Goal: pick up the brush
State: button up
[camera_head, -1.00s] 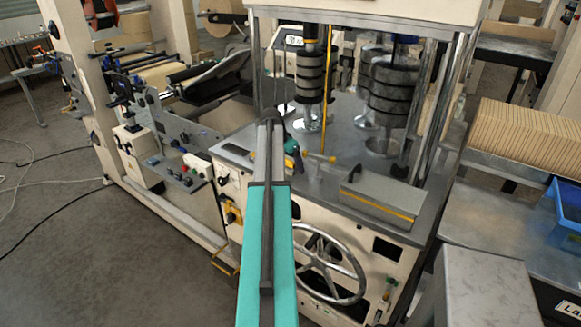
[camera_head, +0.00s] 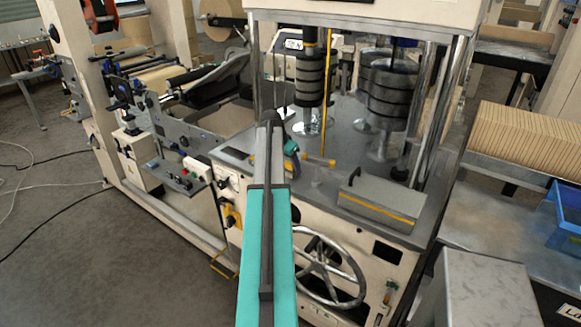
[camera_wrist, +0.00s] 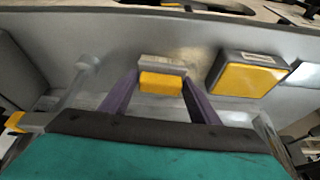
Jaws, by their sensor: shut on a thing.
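My gripper (camera_head: 271,132) reaches out over the metal top of the machine in the head view, seen from behind along the teal arm. In the wrist view its two purple fingers (camera_wrist: 160,88) close in on a small block with a yellow front and a pale grey top, which I take to be the brush (camera_wrist: 161,80). The fingers are shut on it. In the head view I cannot make out the brush clearly behind the gripper.
A grey box with a yellow stripe (camera_head: 382,203) stands right of my gripper. Steel columns with dark rollers (camera_head: 310,82) rise behind. A handwheel (camera_head: 330,265) is on the machine's front.

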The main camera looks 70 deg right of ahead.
jog(key=shift+r+b, duration=0.8)
jog(key=shift+r, duration=0.65)
jog(key=w+a+b, duration=0.2)
jog(key=a, duration=0.5)
jog(key=w+a+r+b, duration=0.1)
jog(key=w+a+b, duration=0.1)
jog(key=a, duration=0.6)
jog(key=shift+a+r+b, duration=0.25)
jog(key=shift+r+b, duration=0.05)
jog(key=shift+b, duration=0.05)
